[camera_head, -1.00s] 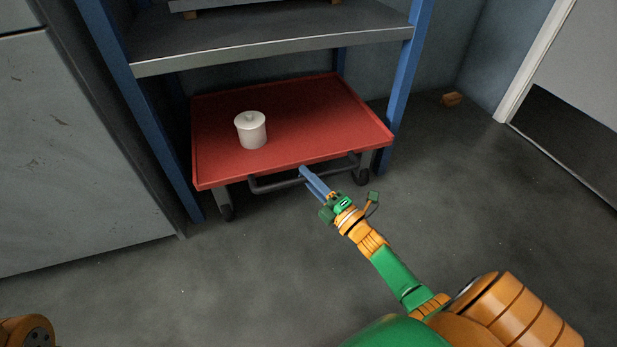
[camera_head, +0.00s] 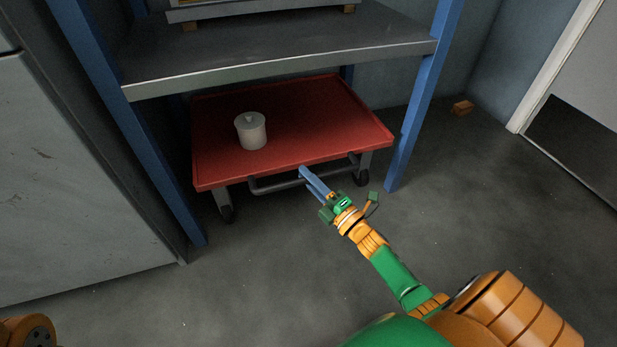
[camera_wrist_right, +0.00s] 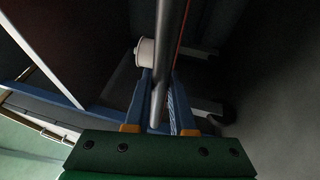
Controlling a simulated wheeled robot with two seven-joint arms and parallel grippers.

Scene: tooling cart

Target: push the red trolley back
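The red trolley (camera_head: 290,135) stands on its wheels under the grey shelf, between the blue posts, its front part still out in front of the shelf edge. A white lidded pot (camera_head: 251,132) stands upright on its left half; it also shows in the wrist view (camera_wrist_right: 145,52). The dark handle bar (camera_head: 275,185) runs along the trolley's front. My left gripper is out of view.
The grey shelf (camera_head: 300,62) overhangs the trolley's rear. Blue posts stand at the left (camera_head: 150,165) and right (camera_head: 420,100). A grey cabinet (camera_head: 70,190) is close on the left. A small brown block (camera_head: 462,107) lies by the back wall.

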